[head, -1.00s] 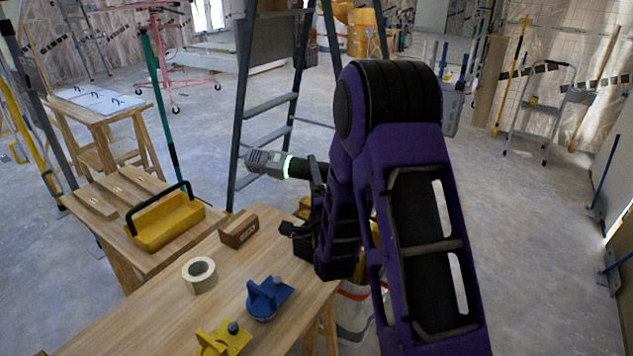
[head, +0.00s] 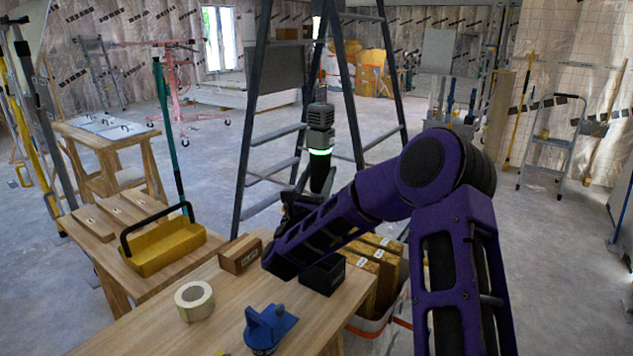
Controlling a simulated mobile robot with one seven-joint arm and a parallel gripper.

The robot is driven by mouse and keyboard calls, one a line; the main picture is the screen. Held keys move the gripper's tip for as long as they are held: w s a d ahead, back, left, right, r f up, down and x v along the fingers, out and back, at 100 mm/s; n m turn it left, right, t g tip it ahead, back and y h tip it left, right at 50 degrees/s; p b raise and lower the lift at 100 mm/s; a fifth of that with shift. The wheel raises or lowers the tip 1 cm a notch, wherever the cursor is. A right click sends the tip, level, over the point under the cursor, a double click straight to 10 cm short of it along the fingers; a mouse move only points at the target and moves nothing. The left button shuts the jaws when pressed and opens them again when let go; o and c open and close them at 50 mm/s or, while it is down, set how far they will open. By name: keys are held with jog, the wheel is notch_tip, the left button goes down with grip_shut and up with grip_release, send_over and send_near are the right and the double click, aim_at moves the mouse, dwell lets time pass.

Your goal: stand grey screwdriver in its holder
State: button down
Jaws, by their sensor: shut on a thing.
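The grey screwdriver (head: 320,130) is upright in the head view, with a grey vented upper part, a glowing green ring and a black lower part. My gripper (head: 314,192) is shut on its black lower part; the fingers are dark and hard to make out. A black open box (head: 322,274), which looks like the holder, stands at the far right corner of the wooden table (head: 150,335). The screwdriver is above the box in the picture and apart from it. My forearm hides part of the box's left side.
A wooden block (head: 240,254), a tape roll (head: 194,301) and a blue tool (head: 268,326) lie on the table. A yellow toolbox (head: 165,246) sits on the bench to the left. A stepladder (head: 257,110) stands behind. Brown boxes (head: 375,270) are right of the table.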

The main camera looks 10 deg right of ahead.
jog(key=shift+f+b, duration=0.4)
jog(key=shift+f, duration=2.55)
jog(key=shift+f+b, duration=0.15)
jog(key=shift+b, duration=0.3)
jog(key=shift+f, duration=2.75)
dwell(0.5)
jog(key=shift+c, duration=0.6)
grip_release()
jog(key=shift+o, duration=0.4)
jog(key=shift+f, duration=0.2)
jog(key=shift+o, duration=0.2)
jog(key=shift+s+a+r, duration=0.1)
jog(key=shift+s, duration=0.05)
